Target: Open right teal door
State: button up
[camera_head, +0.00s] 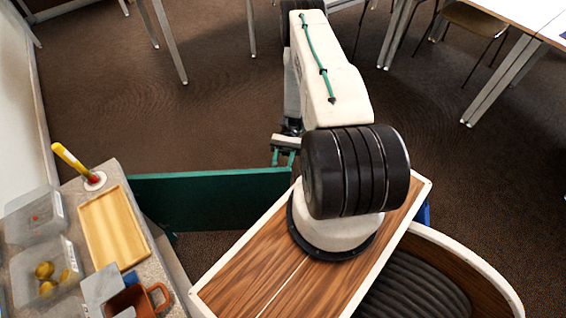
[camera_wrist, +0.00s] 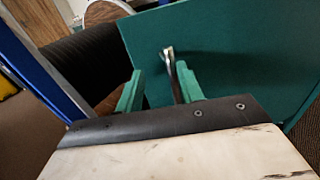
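The teal door (camera_head: 225,200) stands swung out from the front of the grey counter, its panel reaching across to my gripper (camera_head: 284,150). In the wrist view the teal door (camera_wrist: 235,60) fills the upper right, with a slim metal handle (camera_wrist: 171,62) on its face. My gripper (camera_wrist: 158,90) has its two green fingers apart. The handle lies near the inner side of the right finger, partly hidden by it; I cannot tell whether they touch. Nothing is clamped between the fingers. The door's hinge is not clear.
The counter carries a wooden tray (camera_head: 112,228), clear bins (camera_head: 45,270), an orange mug (camera_head: 150,299) and a red-yellow tool (camera_head: 75,163). White tables (camera_head: 520,15) and a chair (camera_head: 474,20) stand at the back right. Brown carpet beyond the door is clear.

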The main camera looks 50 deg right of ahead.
jog(key=shift+s+d, duration=0.1)
jog(key=shift+s, duration=0.15)
jog(key=w+d, duration=0.5)
jog(key=w, duration=0.2)
jog(key=shift+w, duration=0.25)
dwell(0.7)
jog(key=shift+a, duration=0.1)
